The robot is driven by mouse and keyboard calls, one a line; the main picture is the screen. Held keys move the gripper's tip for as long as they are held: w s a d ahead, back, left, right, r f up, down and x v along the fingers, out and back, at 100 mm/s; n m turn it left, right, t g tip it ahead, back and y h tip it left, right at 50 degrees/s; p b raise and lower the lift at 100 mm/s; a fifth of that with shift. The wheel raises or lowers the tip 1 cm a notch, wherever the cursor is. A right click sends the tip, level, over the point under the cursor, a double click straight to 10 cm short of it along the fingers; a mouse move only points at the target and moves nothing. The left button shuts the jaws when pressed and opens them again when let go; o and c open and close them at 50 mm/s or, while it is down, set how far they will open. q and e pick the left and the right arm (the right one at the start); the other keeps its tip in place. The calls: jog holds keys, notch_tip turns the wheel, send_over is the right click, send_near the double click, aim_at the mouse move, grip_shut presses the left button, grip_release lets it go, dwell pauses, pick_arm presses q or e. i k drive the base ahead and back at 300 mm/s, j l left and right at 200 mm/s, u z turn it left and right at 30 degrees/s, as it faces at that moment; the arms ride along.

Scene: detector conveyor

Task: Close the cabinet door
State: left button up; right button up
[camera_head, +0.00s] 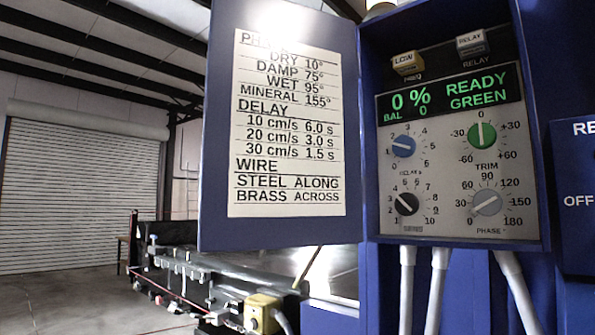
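The blue cabinet (549,215) fills the right half of the head view. Its door (216,205) stands open, swung out to the left, with its inner face toward me. A white printed sheet (290,125) on the door lists phase, delay and wire values. Inside the cabinet is a grey control panel (445,150) with several knobs and a green-lit display (450,95) reading "0 %", "BAL 0" and "READY GREEN". Neither of my grippers shows in this view.
Pale conduits (438,290) run down below the cabinet. A conveyor (200,268) and a yellow box (261,314) stand at lower left. Another blue box (575,190) is at the right edge.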

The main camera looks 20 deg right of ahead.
aim_at(281, 167)
jog(key=i+j+z, duration=0.2)
jog(key=z, duration=0.3)
jog(key=i+j+z, duration=0.35)
jog(key=z, duration=0.15)
jog(key=i+j+z, duration=0.15)
jog(key=j+z, duration=0.3)
jog(key=i+j+z, duration=0.1)
jog(key=j+z, duration=1.4)
jog(key=k+j+z, duration=0.15)
jog(key=j+z, duration=0.3)
jog(key=u, duration=0.2)
